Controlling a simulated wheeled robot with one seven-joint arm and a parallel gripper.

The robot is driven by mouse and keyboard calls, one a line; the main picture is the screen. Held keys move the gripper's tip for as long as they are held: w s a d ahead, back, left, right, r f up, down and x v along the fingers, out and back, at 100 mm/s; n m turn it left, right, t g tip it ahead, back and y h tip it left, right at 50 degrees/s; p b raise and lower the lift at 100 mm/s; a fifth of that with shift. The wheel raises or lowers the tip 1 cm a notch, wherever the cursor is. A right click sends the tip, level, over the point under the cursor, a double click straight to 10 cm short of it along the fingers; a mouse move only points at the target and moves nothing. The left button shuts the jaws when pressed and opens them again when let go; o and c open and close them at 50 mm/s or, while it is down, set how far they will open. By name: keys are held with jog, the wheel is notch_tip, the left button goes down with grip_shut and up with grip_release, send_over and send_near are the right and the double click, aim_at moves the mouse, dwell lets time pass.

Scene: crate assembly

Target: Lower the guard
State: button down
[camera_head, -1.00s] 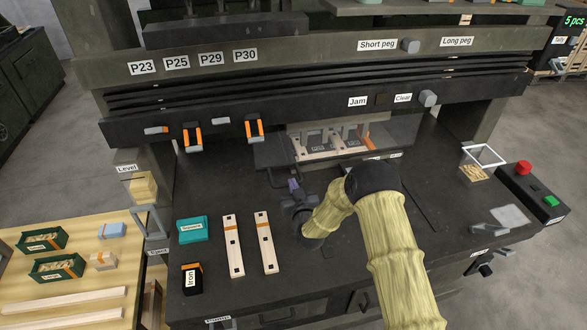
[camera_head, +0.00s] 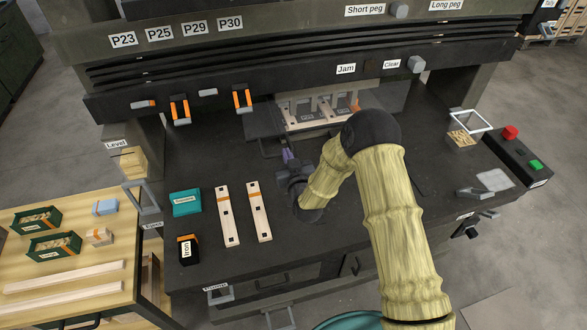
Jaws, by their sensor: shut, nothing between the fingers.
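The guard appears to be the dark see-through pane (camera_head: 259,124) under the press beam, with a thin dark handle bar (camera_head: 268,152) at its lower left edge. Pale wooden pieces show in the fixture behind it. How far the guard is raised is hard to tell. My gripper (camera_head: 289,155) is dark with purple fingertips and points at the press. It is shut and empty, just right of the handle bar. I cannot tell whether it touches the bar or guard. My forearm covers the right part of the guard and the bench there.
Two wooden strips (camera_head: 228,214), a teal box (camera_head: 186,202) and a black Iron box (camera_head: 188,249) lie left on the bench. A side table (camera_head: 70,270) holds green bins. A red and green button box (camera_head: 520,155) stands right. Orange clips (camera_head: 180,109) hang from the beam.

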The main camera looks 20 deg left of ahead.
jog(key=v, duration=0.6)
jog(key=shift+s+b, duration=0.15)
jog(key=shift+b, duration=0.3)
